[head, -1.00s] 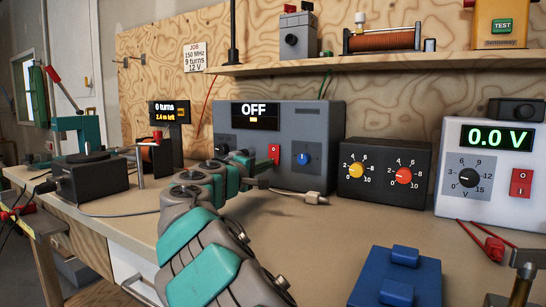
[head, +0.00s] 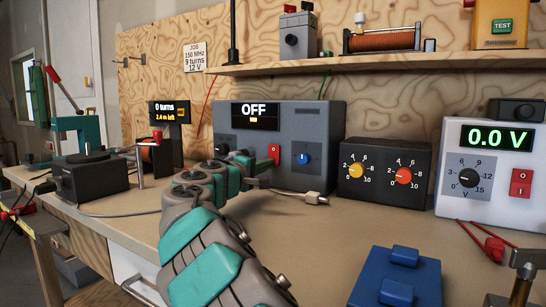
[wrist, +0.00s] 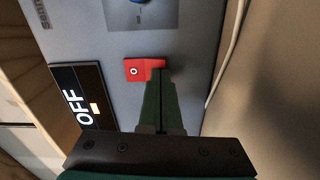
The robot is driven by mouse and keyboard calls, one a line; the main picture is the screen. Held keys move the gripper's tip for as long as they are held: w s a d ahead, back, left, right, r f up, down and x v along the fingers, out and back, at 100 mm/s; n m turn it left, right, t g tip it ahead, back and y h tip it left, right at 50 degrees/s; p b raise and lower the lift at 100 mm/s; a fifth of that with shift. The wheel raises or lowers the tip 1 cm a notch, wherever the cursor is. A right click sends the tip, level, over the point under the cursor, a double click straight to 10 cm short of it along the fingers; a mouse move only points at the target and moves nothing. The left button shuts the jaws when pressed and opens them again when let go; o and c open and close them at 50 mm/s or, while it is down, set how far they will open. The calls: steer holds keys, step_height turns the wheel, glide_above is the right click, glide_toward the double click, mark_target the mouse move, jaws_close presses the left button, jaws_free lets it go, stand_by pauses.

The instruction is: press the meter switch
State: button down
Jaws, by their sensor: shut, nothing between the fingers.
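The meter is a grey box (head: 315,122) on the bench, with a lit display (head: 255,116) reading OFF. Its red rocker switch (head: 273,150) is on the front, left of a blue knob (head: 303,158). In the wrist view the switch (wrist: 133,71) shows a white "O" at its left end. My gripper (wrist: 161,74) is shut and empty, with its fingertips over the right end of the switch, hiding part of it. I cannot tell whether they touch it. In the head view my gripper (head: 266,165) is in front of the meter's face, just below the switch.
A black box with yellow and red knobs (head: 384,171) stands right of the meter. Further right is a white supply (head: 487,211) reading 0.0 V. A cable plug (head: 313,198) lies on the bench below the meter. A blue block (head: 395,278) is at the front.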

steer(key=shift+w+d, duration=0.15)
steer(key=shift+w, duration=0.1)
steer(key=shift+s, duration=0.1)
steer(key=shift+b+v, duration=0.45)
steer(key=shift+v, duration=1.95)
